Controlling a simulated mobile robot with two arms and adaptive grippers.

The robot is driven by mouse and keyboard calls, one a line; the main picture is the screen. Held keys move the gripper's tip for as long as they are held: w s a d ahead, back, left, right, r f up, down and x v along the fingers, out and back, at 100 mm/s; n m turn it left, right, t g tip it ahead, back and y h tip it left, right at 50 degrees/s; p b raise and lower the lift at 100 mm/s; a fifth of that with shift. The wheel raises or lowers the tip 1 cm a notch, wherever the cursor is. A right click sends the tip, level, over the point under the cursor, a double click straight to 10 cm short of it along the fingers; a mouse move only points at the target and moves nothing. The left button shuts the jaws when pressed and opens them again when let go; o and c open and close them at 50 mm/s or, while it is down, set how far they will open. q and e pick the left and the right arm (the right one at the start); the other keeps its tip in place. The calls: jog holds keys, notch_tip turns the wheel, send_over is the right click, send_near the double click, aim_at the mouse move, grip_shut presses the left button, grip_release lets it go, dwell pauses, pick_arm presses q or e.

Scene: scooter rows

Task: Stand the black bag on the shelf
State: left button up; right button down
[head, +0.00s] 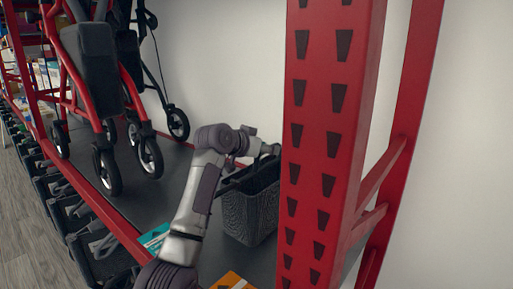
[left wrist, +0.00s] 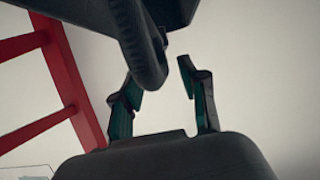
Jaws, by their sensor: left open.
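The black bag (head: 250,212) stands upright on the dark shelf board (head: 150,203), just left of the red post. My left gripper (head: 268,150) is at the top rear of the bag, partly hidden by the post and the bag's rim. In the left wrist view its two fingers (left wrist: 160,80) are open. The bag's dark handle (left wrist: 140,45) comes down close to the left finger, by the gap between the fingertips. I cannot tell whether they touch. My right gripper is not in view.
A red perforated post (head: 325,150) stands close on the right. Rollators with black wheels (head: 107,171) stand on the shelf to the left. A teal card (head: 154,238) and an orange card (head: 232,281) are at the shelf's front edge. Shelf between wheels and bag looks clear.

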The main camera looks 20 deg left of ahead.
pick_arm(q)
jog(key=b+v, duration=0.2)
jog(key=v, duration=0.8)
jog(key=shift+f+b, duration=0.15)
jog(key=shift+b, duration=0.2)
jog(key=shift+s+a+r, duration=0.2)
jog(key=shift+s+r, duration=0.15)
jog(key=shift+s, duration=0.2)
